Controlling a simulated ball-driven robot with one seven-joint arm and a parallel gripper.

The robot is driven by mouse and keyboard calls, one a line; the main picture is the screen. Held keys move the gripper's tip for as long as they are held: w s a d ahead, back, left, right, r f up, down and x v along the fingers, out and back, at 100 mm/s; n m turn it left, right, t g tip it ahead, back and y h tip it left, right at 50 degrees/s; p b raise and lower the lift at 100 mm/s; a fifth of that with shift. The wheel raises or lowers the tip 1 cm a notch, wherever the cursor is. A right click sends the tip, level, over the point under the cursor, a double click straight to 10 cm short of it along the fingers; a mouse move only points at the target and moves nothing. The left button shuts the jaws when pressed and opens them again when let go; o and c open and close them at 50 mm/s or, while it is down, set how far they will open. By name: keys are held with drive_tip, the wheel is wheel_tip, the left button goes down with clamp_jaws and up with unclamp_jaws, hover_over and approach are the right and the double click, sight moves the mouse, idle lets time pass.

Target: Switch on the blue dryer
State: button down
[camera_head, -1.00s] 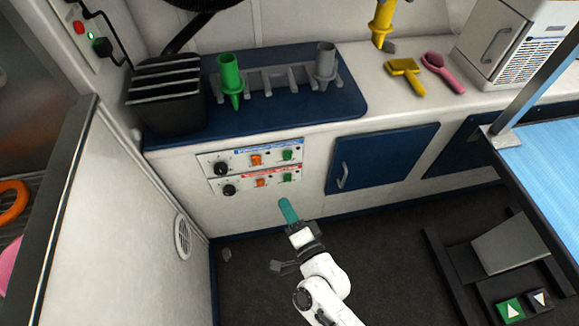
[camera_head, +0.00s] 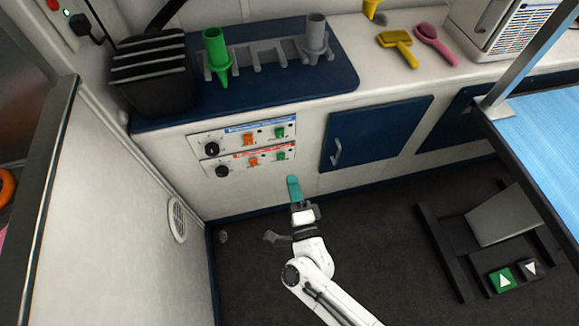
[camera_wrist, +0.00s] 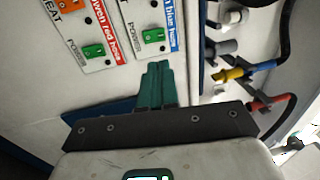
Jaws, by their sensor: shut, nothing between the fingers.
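The upper control panel (camera_head: 264,123) has a blue label strip, a black knob (camera_head: 211,148), an orange switch (camera_head: 250,133) and a green switch (camera_head: 280,132). The lower panel (camera_head: 268,166) has a red label and the same controls. In the wrist view the blue-label panel's green switch (camera_wrist: 153,35), marked POWER, lies just beyond my fingertips, with the red-label panel's green switch (camera_wrist: 94,50) to its left. My gripper (camera_head: 293,183) has teal fingers, shut and empty, below and right of the panels, apparently apart from them. The fingers also show in the wrist view (camera_wrist: 156,85).
A blue cabinet door (camera_head: 375,132) is right of the panels. Above, the counter carries a black slatted box (camera_head: 152,75) and a holder with green (camera_head: 216,52) and grey (camera_head: 315,36) nozzles. A blue-topped table (camera_head: 545,140) stands at right. The dark floor is open around my arm.

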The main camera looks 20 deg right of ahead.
sight(279, 132)
drive_tip(key=x, duration=1.2)
drive_tip(key=shift+w+r, duration=0.15)
drive_tip(key=shift+w, duration=0.25)
